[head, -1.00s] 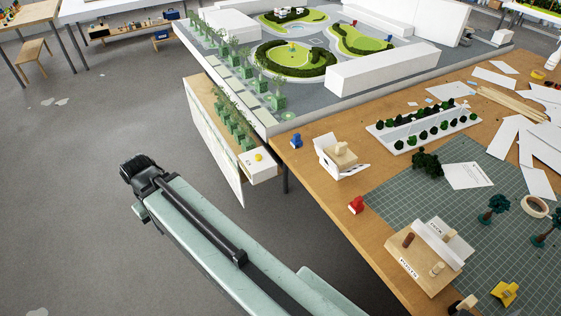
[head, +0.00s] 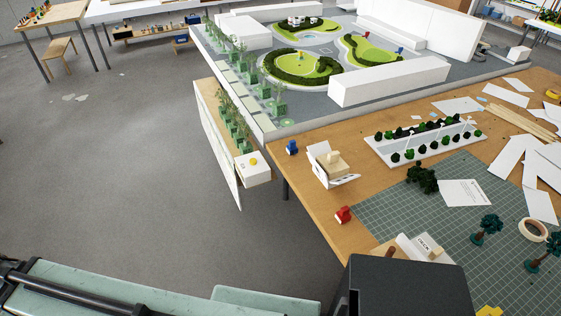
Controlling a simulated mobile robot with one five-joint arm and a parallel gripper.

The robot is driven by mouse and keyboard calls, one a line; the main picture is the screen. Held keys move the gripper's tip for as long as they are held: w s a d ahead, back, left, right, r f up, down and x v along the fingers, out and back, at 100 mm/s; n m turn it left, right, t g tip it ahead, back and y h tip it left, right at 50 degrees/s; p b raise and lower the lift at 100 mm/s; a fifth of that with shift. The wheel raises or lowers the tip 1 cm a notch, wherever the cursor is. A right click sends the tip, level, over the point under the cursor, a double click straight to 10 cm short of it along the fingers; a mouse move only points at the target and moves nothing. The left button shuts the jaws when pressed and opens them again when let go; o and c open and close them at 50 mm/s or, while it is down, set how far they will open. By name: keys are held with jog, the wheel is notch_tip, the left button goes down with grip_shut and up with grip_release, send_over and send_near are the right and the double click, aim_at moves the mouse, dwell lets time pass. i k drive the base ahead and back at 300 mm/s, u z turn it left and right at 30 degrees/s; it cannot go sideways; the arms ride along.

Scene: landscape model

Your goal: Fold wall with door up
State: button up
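A small white model house (head: 316,156) stands near the left edge of the wooden table. One white wall stands upright at its left, beside a light wood block (head: 336,163). A white panel with dark marks (head: 346,181) lies low in front of the block. It may be the wall with the door, but it is too small to tell. No fingers of my gripper show. Pale green arm links of mine and a dark block, which looks like part of my arm, fill the bottom of the head view.
A blue piece (head: 292,147) and a red piece (head: 343,215) lie by the table's left edge. A white planter strip (head: 398,149), dark green trees (head: 487,229) and paper scraps are farther right. A large landscape model (head: 330,105) stands behind.

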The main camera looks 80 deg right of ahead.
aim_at(317, 167)
jog(key=u, duration=0.9)
jog(key=k, duration=0.05)
jog(key=z, duration=1.65)
